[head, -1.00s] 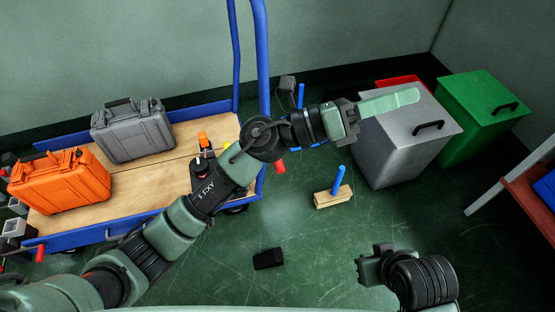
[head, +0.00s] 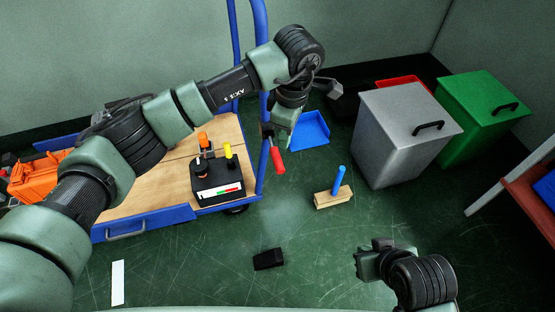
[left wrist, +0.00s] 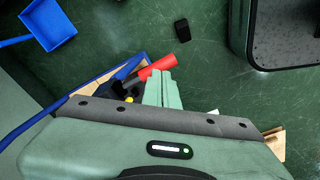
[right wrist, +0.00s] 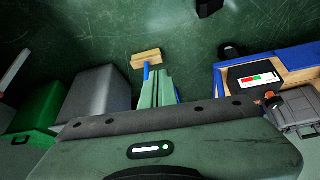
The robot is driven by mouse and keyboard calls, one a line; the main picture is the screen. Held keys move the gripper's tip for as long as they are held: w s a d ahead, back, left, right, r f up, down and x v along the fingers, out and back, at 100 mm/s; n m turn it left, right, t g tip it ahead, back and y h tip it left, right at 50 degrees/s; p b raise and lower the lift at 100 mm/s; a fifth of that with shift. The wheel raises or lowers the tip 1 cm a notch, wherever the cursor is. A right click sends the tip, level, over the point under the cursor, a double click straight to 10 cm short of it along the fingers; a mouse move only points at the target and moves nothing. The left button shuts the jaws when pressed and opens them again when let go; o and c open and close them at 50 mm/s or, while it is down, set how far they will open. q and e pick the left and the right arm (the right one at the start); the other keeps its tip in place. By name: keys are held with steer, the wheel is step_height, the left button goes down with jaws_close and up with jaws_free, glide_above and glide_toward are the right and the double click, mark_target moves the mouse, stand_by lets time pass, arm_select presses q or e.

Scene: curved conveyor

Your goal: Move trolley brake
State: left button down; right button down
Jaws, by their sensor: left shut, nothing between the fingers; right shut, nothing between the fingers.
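The trolley has a wooden deck (head: 172,172) and blue edges, with a blue push handle at its right end. A red brake lever (head: 277,160) sticks out low at that end; it also shows in the left wrist view as a red grip (left wrist: 162,66). My left gripper (head: 284,130) is shut and empty, pointing down just above the lever. In the left wrist view its fingers (left wrist: 158,85) appear close beside the red grip; I cannot tell whether they touch. My right gripper (head: 366,268) is shut and empty, low at the front right, away from the trolley.
A black control box (head: 217,180) and an orange case (head: 38,175) sit on the deck. A brush with a wooden head (head: 333,198), a blue dustpan (head: 312,130) and a black block (head: 268,259) lie on the floor. Grey (head: 400,135) and green bins (head: 485,115) stand right.

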mark_target(279, 159)
arm_select(q)
steer(key=shift+w+a+r, duration=0.1)
steer(key=shift+w+a, duration=0.05)
steer(key=shift+a, duration=0.15)
